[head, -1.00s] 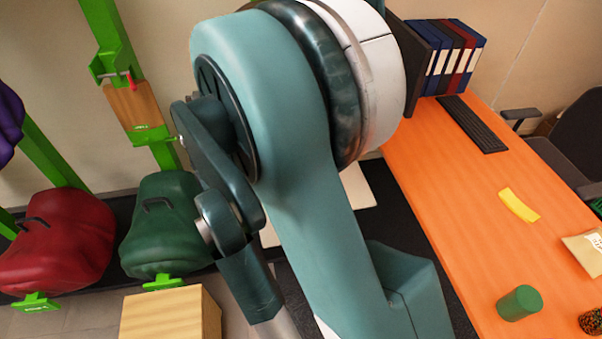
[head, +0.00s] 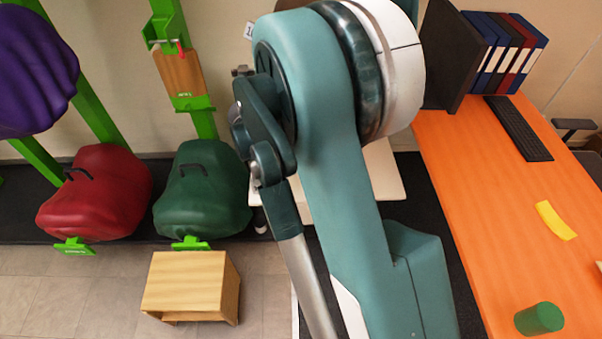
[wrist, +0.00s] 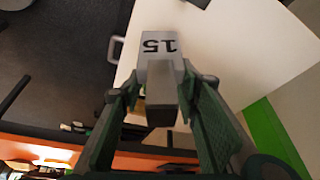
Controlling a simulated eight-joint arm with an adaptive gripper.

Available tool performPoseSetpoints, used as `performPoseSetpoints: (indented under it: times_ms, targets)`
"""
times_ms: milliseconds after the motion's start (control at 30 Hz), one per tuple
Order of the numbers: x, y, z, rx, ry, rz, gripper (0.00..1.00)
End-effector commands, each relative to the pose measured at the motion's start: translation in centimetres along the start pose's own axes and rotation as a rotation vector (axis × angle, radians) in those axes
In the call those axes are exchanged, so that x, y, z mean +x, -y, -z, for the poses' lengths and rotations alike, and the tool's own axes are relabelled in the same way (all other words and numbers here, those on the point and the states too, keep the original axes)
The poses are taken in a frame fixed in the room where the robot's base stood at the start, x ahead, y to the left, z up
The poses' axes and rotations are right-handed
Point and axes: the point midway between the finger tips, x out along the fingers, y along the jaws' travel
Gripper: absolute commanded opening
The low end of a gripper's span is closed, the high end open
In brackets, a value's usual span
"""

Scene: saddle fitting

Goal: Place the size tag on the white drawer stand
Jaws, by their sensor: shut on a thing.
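The size tag (wrist: 160,46) is a light grey block marked 15, shown upside down in the wrist view. My gripper (wrist: 158,92) is shut on it, one dark green finger on each side. In the head view a corner of the tag (head: 249,31) with a "1" shows left of my arm; my arm hides the gripper there. The white drawer stand (wrist: 225,45) fills the wrist view's upper middle, behind the tag, with a dark handle (wrist: 114,48) at its left. I cannot tell whether the tag touches it. In the head view the stand (head: 383,178) is partly hidden behind my arm.
An orange desk (head: 480,190) with binders (head: 505,50), a keyboard (head: 518,128) and a green cylinder (head: 540,319) stands at right. Red (head: 95,190) and green (head: 203,190) saddles hang on green racks at left. A wooden stool (head: 188,284) stands on the floor before them.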

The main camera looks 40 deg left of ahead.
Motion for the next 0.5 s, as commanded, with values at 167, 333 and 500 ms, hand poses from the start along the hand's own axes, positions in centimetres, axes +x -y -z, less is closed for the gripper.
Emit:
performPoseSetpoints:
  times_ms: [167, 333, 500]
  targets:
    - [2.4, 0.0, -1.0, 0.000, 0.000, 0.000, 0.19]
    - [4.3, 0.0, -1.8, 0.000, 0.000, 0.000, 0.19]
    - [4.9, 0.0, -2.0, 0.000, 0.000, 0.000, 0.19]
